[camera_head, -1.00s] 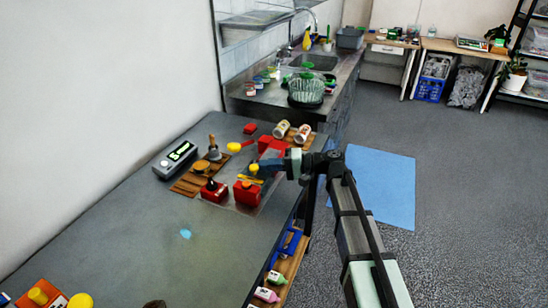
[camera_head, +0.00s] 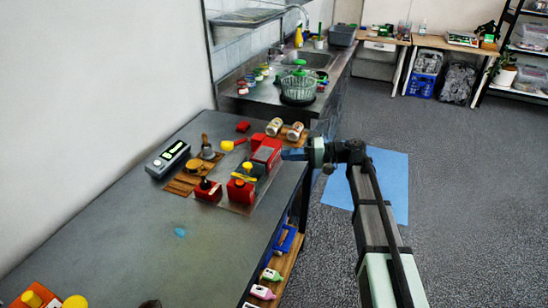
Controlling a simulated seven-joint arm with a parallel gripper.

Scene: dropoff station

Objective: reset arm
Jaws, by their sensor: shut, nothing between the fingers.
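My gripper (camera_head: 290,154) is at the end of my arm, which reaches in from the lower right. It is shut and holds nothing. It is above the right edge of the grey counter (camera_head: 150,255), beside a red device with a grey top (camera_head: 265,154). I cannot tell whether it touches that device. The fingertips are small in this view.
Two red boxes (camera_head: 207,190) (camera_head: 241,189), a wooden board (camera_head: 183,184) and a grey display unit (camera_head: 168,158) stand on the counter. A sink (camera_head: 310,60) is beyond. A blue mat (camera_head: 390,180) lies on open floor.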

